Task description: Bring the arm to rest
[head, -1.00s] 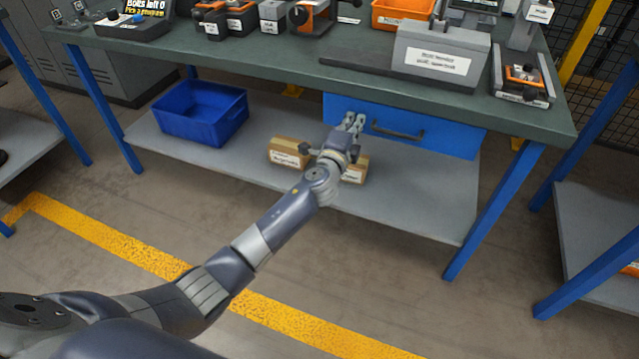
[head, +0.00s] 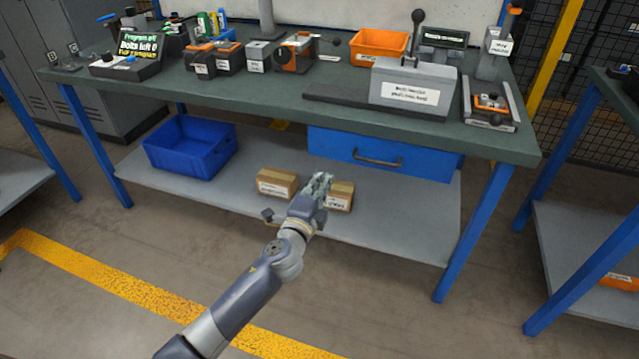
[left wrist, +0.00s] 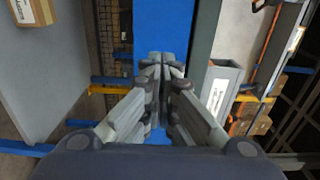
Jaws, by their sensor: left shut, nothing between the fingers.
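My left gripper (head: 321,182) is shut and empty. In the head view it is in front of the bench, below the blue drawer, and overlaps the gap between two cardboard boxes on the lower shelf. My left arm reaches up to it from the bottom of the picture. In the left wrist view the gripper's fingers (left wrist: 160,68) meet at the tips, with blue bench parts behind them. I cannot tell how far the fingers are from the boxes. My right gripper is not in view.
The workbench (head: 270,95) carries a grey press device, an orange bin (head: 378,45) and several small fixtures. Its blue drawer (head: 340,149) is shut. A blue crate (head: 188,155) and labelled boxes (head: 277,183) stand on the lower shelf (head: 400,215). The floor in front is clear.

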